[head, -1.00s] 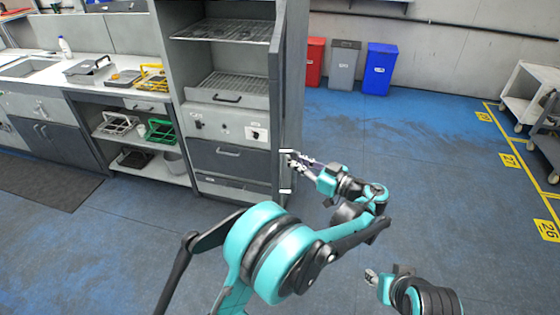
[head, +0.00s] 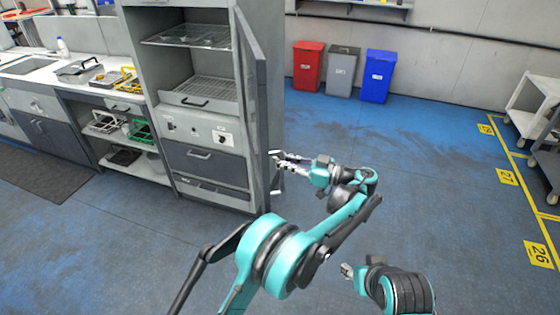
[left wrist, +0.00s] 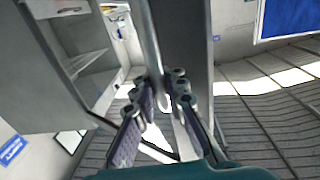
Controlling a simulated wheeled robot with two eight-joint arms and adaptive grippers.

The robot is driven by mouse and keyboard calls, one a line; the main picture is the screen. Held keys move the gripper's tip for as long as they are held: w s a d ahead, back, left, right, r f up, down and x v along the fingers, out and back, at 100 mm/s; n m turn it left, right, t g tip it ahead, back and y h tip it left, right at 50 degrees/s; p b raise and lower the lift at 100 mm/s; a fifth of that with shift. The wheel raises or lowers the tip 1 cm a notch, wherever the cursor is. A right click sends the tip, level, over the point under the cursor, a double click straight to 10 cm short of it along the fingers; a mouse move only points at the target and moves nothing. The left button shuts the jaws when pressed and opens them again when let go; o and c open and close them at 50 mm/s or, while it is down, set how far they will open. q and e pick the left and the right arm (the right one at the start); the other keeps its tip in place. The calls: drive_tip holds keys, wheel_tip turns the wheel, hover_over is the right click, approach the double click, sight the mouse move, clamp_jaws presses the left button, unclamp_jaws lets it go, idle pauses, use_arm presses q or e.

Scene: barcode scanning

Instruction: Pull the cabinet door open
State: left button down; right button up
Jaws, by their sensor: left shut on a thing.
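The tall grey cabinet (head: 203,162) stands left of centre in the head view. Its door (head: 249,90) is hinged at the right and stands ajar, seen almost edge-on, with the shelves inside exposed. The door handle, a pale upright bar, is on the door's outer face, and in the left wrist view the handle (left wrist: 152,45) runs down between the fingers, beside the door panel (left wrist: 186,45). My left gripper (head: 277,158) is shut on the handle; it also shows in the left wrist view (left wrist: 165,100). My right gripper (head: 347,271) hangs low, away from the cabinet; its jaws are too small to judge.
A counter (head: 70,80) with racks and a sink adjoins the cabinet on the left. Red (head: 307,66), grey (head: 341,72) and blue (head: 377,76) bins stand by the back wall. A white cart (head: 530,105) is at far right. The blue floor right of the door is clear.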

use_arm(q)
drive_tip(key=shift+s+d+f, duration=0.1)
drive_tip(key=shift+f, duration=0.05)
drive_tip(key=c, duration=1.5)
unclamp_jaws()
drive_tip(key=shift+s+d, duration=0.1)
drive_tip(key=shift+c, duration=0.2)
drive_tip(key=v, duration=0.7)
drive_tip(key=shift+d, duration=0.2)
